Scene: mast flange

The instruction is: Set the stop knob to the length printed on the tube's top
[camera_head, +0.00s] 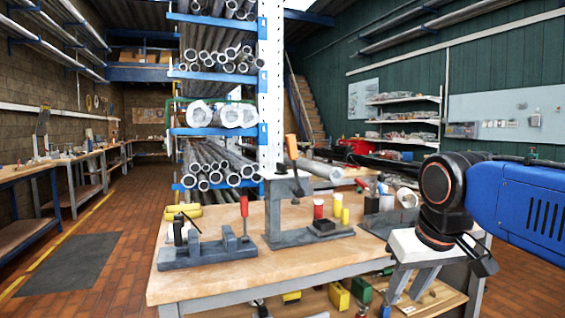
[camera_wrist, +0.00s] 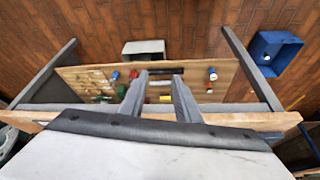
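My gripper (camera_head: 404,298) hangs at the right front edge of the wooden workbench (camera_head: 200,280), fingers pointing down. In the wrist view its two fingers (camera_wrist: 159,80) stand apart with nothing between them. A grey fixture with a red upright handle (camera_head: 208,250) sits at the bench's front left. A taller grey stand with an orange lever (camera_head: 275,220) stands behind it, well left of my gripper. A pale tube (camera_head: 318,168) lies towards the back of the bench. I cannot make out a printed length or tell which part is the stop knob.
Red and yellow cylinders (camera_head: 318,208) stand mid-bench. Below, a lower shelf (camera_wrist: 235,90) holds several small items. A blue bin (camera_wrist: 272,52) and a grey box (camera_wrist: 143,50) show beyond it. A pipe rack (camera_head: 215,133) rises behind the bench. Open floor lies left.

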